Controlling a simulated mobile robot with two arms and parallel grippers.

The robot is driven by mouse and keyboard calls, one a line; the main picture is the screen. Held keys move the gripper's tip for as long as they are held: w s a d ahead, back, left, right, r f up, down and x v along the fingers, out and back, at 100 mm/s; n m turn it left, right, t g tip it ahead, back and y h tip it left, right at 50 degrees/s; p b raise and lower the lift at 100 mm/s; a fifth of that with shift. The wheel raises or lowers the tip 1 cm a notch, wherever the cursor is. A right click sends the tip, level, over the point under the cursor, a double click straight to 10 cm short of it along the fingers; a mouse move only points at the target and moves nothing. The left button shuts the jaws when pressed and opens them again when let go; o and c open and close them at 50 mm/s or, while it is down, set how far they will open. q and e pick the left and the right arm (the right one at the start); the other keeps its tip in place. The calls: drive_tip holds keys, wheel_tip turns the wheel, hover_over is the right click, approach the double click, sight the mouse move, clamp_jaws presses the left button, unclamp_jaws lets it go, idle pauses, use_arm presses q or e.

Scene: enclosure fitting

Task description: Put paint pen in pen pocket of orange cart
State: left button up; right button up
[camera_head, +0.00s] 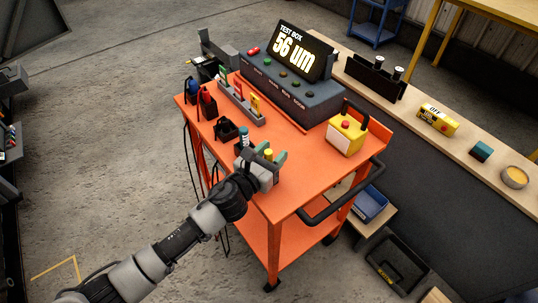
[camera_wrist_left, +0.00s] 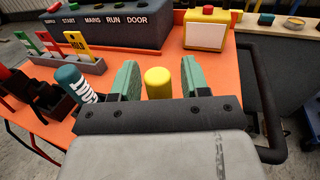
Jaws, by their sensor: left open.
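The orange cart (camera_head: 315,180) stands in the middle of the head view. My left gripper (camera_head: 266,156) is over its near left part, with green fingers apart. A yellow rounded top (camera_wrist_left: 158,82) stands between the fingers, with a gap to each finger; its lower part is hidden behind the gripper body. A teal-capped cylinder with a white-lettered label (camera_wrist_left: 74,84) is just left of the fingers. I cannot tell which of these two is the paint pen. A small black holder (camera_head: 227,130) sits left of the gripper on the cart; I cannot tell whether it is the pen pocket.
The test box (camera_head: 290,85) and a yellow box with a red button (camera_head: 346,133) stand behind the gripper. A grey rack of coloured tags (camera_head: 241,103) and red and blue tools are at the cart's left. The black handle (camera_head: 345,196) borders the right. The cart top's front right is clear.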

use_arm(q)
drive_tip(key=b+v, duration=0.1)
drive_tip(key=v, duration=1)
drive_tip(key=s+a+f+n+g+y, duration=0.25)
drive_tip(key=a+f+n, duration=0.25)
drive_tip(key=f+n, duration=0.45)
drive_tip(key=s+a+f+n+g+y, duration=0.1)
drive_tip(key=a+f+n+y, duration=0.35)
drive_tip(key=f, duration=0.75)
drive_tip(key=s+a+f+n+g+y, duration=0.2)
drive_tip(key=a+f+n, duration=0.3)
drive_tip(key=f+n, duration=0.5)
drive_tip(key=s+a+f+n+g, duration=0.1)
drive_tip(key=s+f+n, duration=0.4)
drive_tip(key=s, duration=0.5)
drive_tip(key=s+a+f+n+g+y, duration=0.1)
drive_tip(key=s+f+n+g, duration=0.3)
drive_tip(key=s, duration=0.7)
drive_tip(key=s+a+f+n+g, duration=0.1)
drive_tip(key=s+f+n+g, duration=0.2)
drive_tip(key=s+f+n, duration=0.4)
drive_tip(key=s+f, duration=0.2)
drive_tip(key=s, duration=0.2)
drive_tip(key=shift+a+f+n+y, duration=0.25)
drive_tip(key=shift+f+n+y, duration=0.05)
drive_tip(key=shift+n, duration=0.1)
